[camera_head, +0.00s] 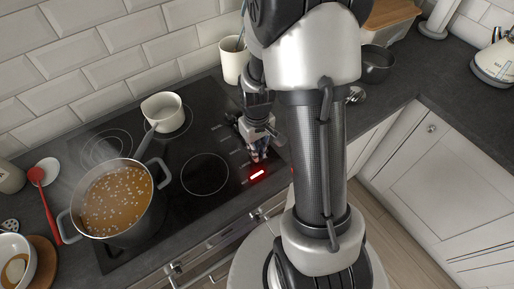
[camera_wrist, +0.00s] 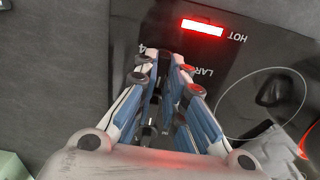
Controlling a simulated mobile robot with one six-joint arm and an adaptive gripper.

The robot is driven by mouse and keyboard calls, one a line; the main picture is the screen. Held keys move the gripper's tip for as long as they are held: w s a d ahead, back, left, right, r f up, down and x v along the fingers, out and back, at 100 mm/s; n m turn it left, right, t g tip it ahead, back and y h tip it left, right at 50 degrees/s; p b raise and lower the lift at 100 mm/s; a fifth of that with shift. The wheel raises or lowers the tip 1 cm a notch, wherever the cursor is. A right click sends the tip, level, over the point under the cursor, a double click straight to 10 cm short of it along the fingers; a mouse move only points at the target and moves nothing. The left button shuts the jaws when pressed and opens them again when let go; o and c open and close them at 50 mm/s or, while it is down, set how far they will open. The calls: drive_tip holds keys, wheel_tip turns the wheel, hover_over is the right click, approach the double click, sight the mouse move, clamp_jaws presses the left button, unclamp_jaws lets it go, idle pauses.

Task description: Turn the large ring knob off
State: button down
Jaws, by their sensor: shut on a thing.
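The black hob (camera_head: 200,205) has its controls along its right side. My gripper (camera_head: 259,152) reaches down onto this control strip. In the wrist view my gripper (camera_wrist: 166,62) is shut between its blue-and-grey fingers on the large ring knob, which they mostly hide; its setting cannot be read. Part of a label, "LAR" (camera_wrist: 204,72), shows beside the fingers. A red light (camera_head: 257,175) glows just in front of the gripper; in the wrist view the lit red bar (camera_wrist: 202,27) is next to the word "HOT".
A large pot of brown soup (camera_head: 115,205) stands at the hob's front left, a cream saucepan (camera_head: 163,112) behind it. A cream utensil pot (camera_head: 233,62) stands close behind my gripper. A dark pan (camera_head: 377,65) is at the back right. The front right ring is bare.

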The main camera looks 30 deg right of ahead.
drive_tip(key=shift+n, duration=0.3)
drive_tip(key=c, duration=1.9)
unclamp_jaws()
drive_tip(key=shift+c, duration=0.2)
wheel_tip(320, 180, up, 12)
